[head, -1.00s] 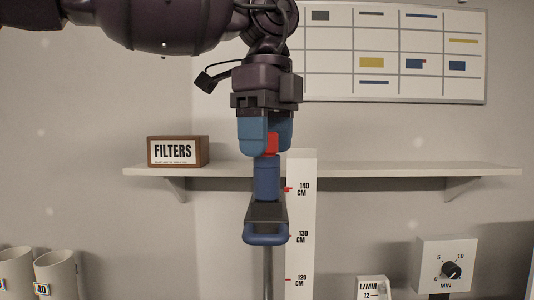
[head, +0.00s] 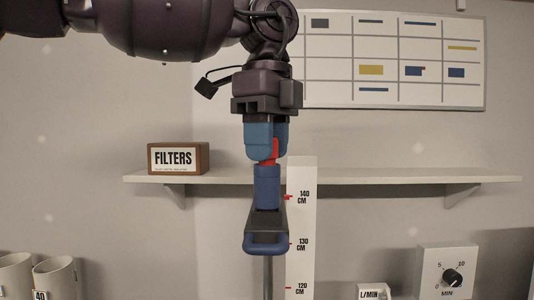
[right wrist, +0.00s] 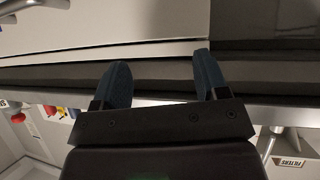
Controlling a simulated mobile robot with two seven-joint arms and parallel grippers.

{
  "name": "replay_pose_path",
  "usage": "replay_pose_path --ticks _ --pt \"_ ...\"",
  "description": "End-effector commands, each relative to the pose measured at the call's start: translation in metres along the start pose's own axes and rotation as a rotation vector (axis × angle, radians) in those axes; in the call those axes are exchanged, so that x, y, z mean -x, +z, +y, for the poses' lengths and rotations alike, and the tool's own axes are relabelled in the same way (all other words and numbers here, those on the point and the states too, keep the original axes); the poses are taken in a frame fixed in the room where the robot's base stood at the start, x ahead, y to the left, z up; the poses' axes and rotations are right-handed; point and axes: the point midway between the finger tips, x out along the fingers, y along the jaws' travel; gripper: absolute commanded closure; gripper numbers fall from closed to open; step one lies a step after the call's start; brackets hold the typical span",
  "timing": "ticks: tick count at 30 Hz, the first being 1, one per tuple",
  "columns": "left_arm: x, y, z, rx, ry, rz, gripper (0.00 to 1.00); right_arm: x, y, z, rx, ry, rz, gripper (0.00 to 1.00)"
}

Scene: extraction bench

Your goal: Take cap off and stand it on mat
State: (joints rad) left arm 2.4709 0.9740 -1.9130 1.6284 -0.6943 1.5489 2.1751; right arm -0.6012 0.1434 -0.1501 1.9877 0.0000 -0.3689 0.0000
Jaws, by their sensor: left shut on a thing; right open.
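A blue cylinder (head: 267,187) stands upright on top of a dark block with a blue handle (head: 266,246), on a grey pole (head: 268,280). A small red piece (head: 271,152) sticks up at the top of the cylinder. My left gripper (head: 266,152) points down above the cylinder and is shut on the red piece, which its fingers partly hide. I cannot tell which of these parts is the cap. My right gripper (right wrist: 160,82) is open and empty in the right wrist view, with dark ledges behind it. No mat can be made out.
A height scale (head: 302,225) stands right beside the pole. Behind is a shelf (head: 400,178) with a FILTERS box (head: 178,158). Pale tubes (head: 57,275) stand low at left, a dial box (head: 447,268) low at right. In the right wrist view, a rail (right wrist: 268,145) lies at lower right.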

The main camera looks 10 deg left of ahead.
Motion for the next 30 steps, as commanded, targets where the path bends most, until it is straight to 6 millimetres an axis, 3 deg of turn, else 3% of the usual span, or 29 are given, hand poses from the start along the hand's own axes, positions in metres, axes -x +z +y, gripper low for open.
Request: replay_pose_path --ticks 12,30 --pt "0.011 0.0 0.0 0.0 -0.001 0.0 1.0 0.002 -0.015 0.0 0.001 -0.001 0.015 0.33" --pt "0.025 0.0 0.0 0.0 -0.001 0.001 1.0 0.013 -0.014 0.002 -0.002 0.002 -0.002 0.33"
